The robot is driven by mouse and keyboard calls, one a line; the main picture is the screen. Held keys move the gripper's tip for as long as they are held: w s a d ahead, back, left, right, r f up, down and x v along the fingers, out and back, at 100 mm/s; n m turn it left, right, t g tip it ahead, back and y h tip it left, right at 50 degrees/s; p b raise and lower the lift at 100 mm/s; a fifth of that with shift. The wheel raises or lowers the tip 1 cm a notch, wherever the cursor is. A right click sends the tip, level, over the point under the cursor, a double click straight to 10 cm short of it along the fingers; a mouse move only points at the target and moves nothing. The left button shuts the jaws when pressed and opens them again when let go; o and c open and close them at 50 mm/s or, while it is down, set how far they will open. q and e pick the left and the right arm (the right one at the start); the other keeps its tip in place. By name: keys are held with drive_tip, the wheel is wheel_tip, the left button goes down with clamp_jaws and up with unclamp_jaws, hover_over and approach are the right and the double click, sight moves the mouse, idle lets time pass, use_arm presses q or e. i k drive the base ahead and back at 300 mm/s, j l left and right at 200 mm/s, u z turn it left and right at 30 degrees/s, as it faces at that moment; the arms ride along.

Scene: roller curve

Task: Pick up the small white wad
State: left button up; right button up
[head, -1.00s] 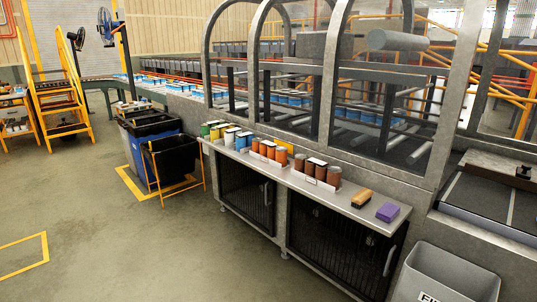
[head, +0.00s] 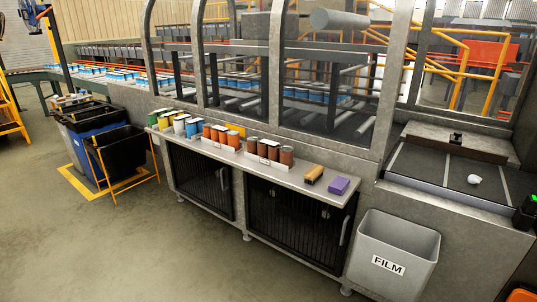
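Neither of my grippers shows in the head view.
A grey bin marked FILM (head: 393,255) stands on the floor below that surface. A narrow shelf (head: 270,172) holds several cans, a brown brush-like block (head: 314,174) and a purple block (head: 339,185). Black bins (head: 120,150) stand at the left. The floor at the front left is clear.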

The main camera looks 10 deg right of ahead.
sight(473, 179)
drive_tip(key=z, duration=1.6)
drive_tip(key=i+l, duration=0.55)
drive_tip(key=i, duration=0.2)
